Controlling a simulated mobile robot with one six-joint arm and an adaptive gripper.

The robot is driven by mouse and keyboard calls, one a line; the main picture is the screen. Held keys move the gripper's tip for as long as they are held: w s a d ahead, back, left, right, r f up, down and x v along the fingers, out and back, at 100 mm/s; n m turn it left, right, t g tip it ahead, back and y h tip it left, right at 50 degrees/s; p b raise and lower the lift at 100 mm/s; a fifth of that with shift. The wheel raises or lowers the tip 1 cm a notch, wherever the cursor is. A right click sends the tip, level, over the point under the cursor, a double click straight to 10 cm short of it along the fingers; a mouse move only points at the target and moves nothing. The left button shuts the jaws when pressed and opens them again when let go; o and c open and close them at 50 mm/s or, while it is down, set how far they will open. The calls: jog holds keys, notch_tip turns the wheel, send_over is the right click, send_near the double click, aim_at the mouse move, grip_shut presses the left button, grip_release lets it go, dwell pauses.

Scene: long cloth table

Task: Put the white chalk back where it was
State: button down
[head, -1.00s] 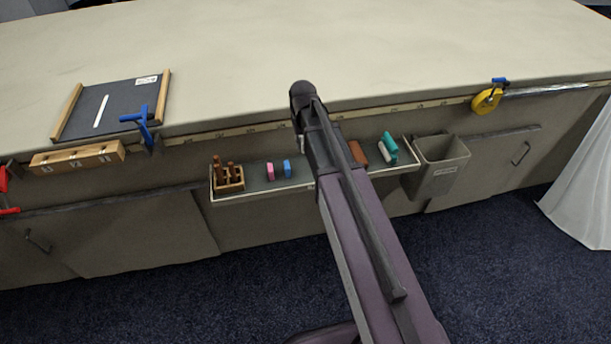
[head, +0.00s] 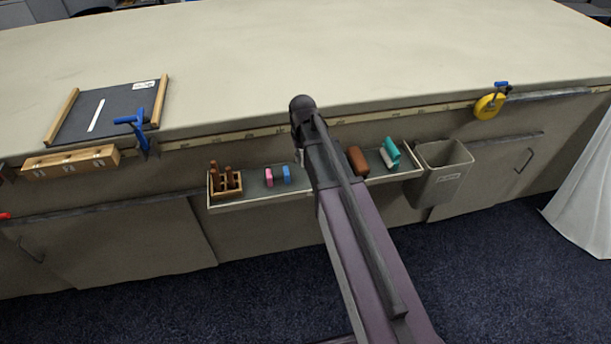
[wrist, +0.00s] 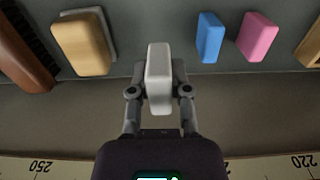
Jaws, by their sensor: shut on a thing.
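The white chalk (wrist: 159,62) is a pale block, held between the two fingers of my gripper (wrist: 160,88) in the wrist view. My gripper is shut on it, over the grey ledge tray (head: 255,202) on the table's front side. In the wrist view the blue chalk (wrist: 209,37) and pink chalk (wrist: 257,36) lie to its right, and a tan block (wrist: 82,44) lies to its left. I cannot tell whether the white chalk touches the tray. In the head view my arm hides the chalk and most of my gripper.
The tray also holds a wooden rack (head: 226,184) at its left end, a brown brush (head: 357,160) and a teal item (head: 390,153). A grey bin (head: 442,172) hangs at its right. A dark slate board (head: 75,122) with a thin white strip lies on the table.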

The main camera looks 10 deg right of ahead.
aim_at(303, 176)
jog(key=shift+f+b, duration=1)
jog(key=shift+f, duration=0.35)
jog(key=shift+f, duration=0.1)
jog(key=shift+f+b, duration=1.75)
jog(key=shift+b, duration=0.1)
jog(key=shift+f, duration=0.15)
jog(key=c, duration=0.6)
grip_release()
notch_tip(303, 176, up, 12)
jog(key=p, duration=1.2)
jog(key=shift+r, duration=0.2)
